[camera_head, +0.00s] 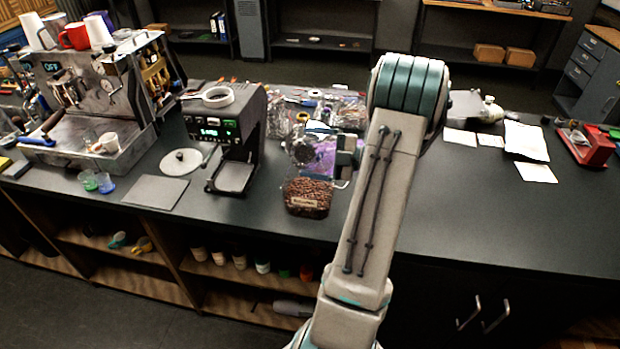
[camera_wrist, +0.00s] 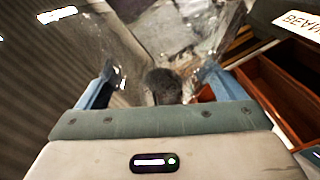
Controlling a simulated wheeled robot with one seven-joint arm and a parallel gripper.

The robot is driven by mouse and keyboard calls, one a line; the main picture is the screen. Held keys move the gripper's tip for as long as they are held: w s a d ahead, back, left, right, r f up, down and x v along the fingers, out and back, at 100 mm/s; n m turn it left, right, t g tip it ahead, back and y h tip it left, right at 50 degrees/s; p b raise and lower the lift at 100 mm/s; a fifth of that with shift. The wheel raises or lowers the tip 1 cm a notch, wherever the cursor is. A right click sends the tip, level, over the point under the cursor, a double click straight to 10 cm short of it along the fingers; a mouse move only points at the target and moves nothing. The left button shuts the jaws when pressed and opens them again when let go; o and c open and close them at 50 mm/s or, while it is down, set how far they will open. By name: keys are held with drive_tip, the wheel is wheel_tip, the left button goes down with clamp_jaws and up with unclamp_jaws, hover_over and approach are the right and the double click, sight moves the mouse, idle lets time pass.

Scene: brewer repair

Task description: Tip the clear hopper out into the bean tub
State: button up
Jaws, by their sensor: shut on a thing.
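My gripper (camera_wrist: 160,85) is shut on the hopper, which also fills the top of the wrist view (camera_wrist: 150,35). A blue finger shows on each side of a dark round part. In the head view my arm partly hides the gripper. I cannot tell whether beans remain in the hopper.
The grinder (camera_head: 232,135) stands left of the tub, with a round lid (camera_head: 181,161) and grey mat (camera_head: 154,192) beside it. Cluttered bags and a purple pack (camera_head: 323,155) lie behind the hopper. The counter right of my arm is mostly clear, with papers (camera_head: 525,140) further back.

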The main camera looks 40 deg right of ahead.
drive_tip(key=shift+w+d+r+m, duration=0.1)
drive_tip(key=shift+w+d+m, duration=0.25)
drive_tip(key=shift+m, duration=0.25)
idle(0.9)
drive_tip(key=s+a+n, duration=0.2)
drive_tip(key=n, duration=0.1)
drive_tip(key=shift+a+f, duration=0.1)
drive_tip(key=shift+f, duration=0.2)
drive_tip(key=shift+f+n, duration=0.1)
drive_tip(key=shift+n, duration=0.2)
